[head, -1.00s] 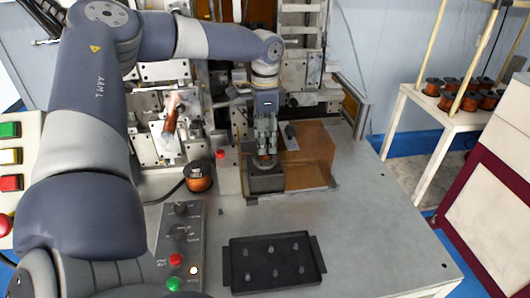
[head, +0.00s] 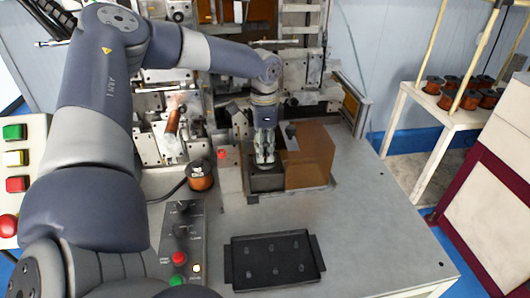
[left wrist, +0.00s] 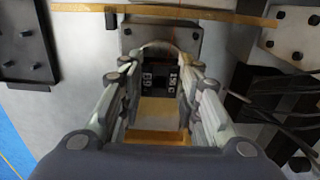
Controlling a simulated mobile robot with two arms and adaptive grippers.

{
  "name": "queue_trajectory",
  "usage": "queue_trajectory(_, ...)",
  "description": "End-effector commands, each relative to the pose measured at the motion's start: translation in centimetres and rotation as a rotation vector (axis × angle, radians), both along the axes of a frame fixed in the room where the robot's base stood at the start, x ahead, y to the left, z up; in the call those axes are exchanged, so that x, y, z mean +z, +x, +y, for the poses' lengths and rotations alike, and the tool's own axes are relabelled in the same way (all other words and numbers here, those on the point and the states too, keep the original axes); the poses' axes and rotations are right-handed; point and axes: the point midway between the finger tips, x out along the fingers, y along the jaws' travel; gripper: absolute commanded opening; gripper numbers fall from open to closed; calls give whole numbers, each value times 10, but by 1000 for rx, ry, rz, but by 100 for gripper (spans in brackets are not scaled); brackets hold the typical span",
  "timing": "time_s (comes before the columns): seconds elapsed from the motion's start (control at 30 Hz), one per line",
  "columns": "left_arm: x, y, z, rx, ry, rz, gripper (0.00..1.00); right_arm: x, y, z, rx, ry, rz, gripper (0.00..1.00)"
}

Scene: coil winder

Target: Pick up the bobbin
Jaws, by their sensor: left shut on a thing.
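My left gripper (head: 264,163) points straight down at the dark fixture block (head: 267,184) in front of the winder. Its fingertips are at the block's top and are shut on the bobbin. The bobbin is almost wholly hidden by the fingers in the head view. In the left wrist view, my left gripper's fingers (left wrist: 158,85) stand on either side of a narrow gap, and a round rim shows beyond them at the grey block (left wrist: 188,37). My right gripper is not in view.
A translucent brown cover (head: 310,155) stands close right of the gripper. A black pegged tray (head: 274,262) lies nearer on the table. A control box (head: 183,235) and a copper-brown round thing (head: 200,178) are to the left. Several copper spools (head: 470,90) sit on a side table. The table's right is clear.

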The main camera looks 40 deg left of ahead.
Motion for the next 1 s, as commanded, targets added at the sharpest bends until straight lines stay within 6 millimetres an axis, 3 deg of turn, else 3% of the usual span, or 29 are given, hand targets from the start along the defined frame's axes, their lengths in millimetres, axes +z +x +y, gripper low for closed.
queue_trajectory(0.27,9,1,0,0,0,-3,10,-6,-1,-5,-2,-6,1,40)
queue_trajectory(0.47,35,0,-3,-2,0,-5,10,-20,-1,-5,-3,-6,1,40)
queue_trajectory(1.0,45,-49,-112,-5,2,-1,10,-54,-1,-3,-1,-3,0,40)
